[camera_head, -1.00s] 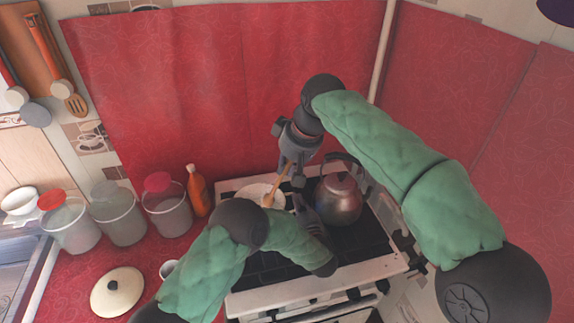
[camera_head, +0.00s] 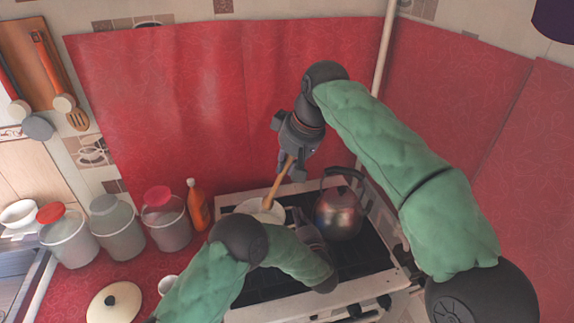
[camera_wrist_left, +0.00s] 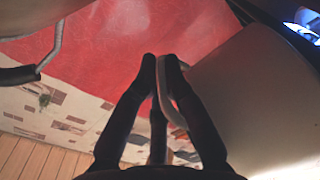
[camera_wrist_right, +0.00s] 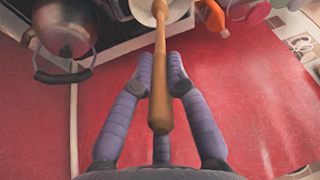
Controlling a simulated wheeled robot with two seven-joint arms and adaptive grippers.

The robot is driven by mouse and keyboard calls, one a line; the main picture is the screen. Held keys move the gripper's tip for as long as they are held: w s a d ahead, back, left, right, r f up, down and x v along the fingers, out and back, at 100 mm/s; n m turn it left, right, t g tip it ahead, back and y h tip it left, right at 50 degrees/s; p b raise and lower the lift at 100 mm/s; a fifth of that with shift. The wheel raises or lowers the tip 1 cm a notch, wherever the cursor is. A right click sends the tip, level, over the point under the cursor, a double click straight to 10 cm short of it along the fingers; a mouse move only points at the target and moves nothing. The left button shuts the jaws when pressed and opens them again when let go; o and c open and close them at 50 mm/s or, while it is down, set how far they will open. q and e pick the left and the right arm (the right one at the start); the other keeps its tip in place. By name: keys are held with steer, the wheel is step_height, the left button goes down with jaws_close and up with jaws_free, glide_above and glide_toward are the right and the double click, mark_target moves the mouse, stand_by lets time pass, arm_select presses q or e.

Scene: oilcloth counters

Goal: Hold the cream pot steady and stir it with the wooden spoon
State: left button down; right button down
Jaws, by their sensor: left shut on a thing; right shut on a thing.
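The cream pot (camera_head: 250,207) stands on the stove, partly hidden behind my left arm in the head view. It fills the right side of the left wrist view (camera_wrist_left: 250,100). My left gripper (camera_wrist_left: 162,68) is shut on the pot's pale handle, beside the pot wall. The wooden spoon (camera_head: 279,182) slants down into the pot. My right gripper (camera_head: 289,167) is shut on its handle above the pot. In the right wrist view the spoon handle (camera_wrist_right: 161,85) lies between the fingers, and its lower end reaches into the pot. The spoon's head is hidden.
A metal kettle (camera_head: 338,212) stands on the stove close to the right of the pot. An orange bottle (camera_head: 197,205) and several lidded jars (camera_head: 167,222) stand left. A cream lid (camera_head: 115,302) lies on the red counter. Red-covered walls rise behind.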

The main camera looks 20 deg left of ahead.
arm_select(q)
steer(key=shift+s+f, duration=0.1)
steer(key=shift+f, duration=0.15)
steer(key=c, duration=1.3)
jaws_free()
steer(key=shift+o, duration=0.2)
steer(key=shift+r, duration=0.1)
steer(key=shift+r, duration=0.1)
steer(key=v, duration=1)
steer(key=shift+s+d, duration=0.1)
steer(key=shift+d, duration=0.05)
steer(key=shift+v, duration=0.75)
steer(key=shift+s, duration=0.1)
